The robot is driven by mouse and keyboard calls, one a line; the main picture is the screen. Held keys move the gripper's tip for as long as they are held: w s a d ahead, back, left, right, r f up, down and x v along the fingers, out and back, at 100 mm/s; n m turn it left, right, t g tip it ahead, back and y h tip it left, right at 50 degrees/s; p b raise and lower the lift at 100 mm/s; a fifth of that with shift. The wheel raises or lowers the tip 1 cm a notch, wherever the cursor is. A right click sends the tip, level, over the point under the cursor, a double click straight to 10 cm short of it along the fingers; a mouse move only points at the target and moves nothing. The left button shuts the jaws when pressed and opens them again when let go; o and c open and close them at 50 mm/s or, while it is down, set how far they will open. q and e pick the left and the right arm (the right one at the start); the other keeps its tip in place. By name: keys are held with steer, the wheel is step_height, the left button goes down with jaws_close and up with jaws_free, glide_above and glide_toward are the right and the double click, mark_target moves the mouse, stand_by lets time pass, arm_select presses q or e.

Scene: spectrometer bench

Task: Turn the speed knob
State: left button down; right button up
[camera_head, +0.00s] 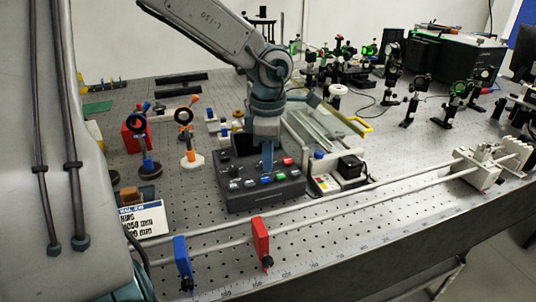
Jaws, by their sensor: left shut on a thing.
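A dark grey control box (240,205) sits on the bench in the middle of the view. Its sloped top carries small dark knobs and several coloured buttons. My left gripper (267,170) points down onto the top of this box. Its fingers are shut at the panel, on what appears to be the speed knob; the fingers hide it, so I cannot see its pointer or setting. My right gripper is not in view.
Lens holders (190,140) stand left of the box. A black-and-white power unit (350,168) is close on its right. A rail with a blue plate (182,255) and a red plate (261,238) runs in front. Optics mounts crowd the back right.

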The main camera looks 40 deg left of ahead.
arm_select(q)
steer(key=shift+w+r+m, duration=0.1)
steer(key=shift+m, duration=0.6)
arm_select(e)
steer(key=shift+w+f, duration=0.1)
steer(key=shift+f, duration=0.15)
arm_select(q)
steer(key=shift+m, duration=0.4)
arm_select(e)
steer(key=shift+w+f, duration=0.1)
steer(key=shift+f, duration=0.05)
arm_select(q)
steer(key=c, duration=1.3)
jaws_free()
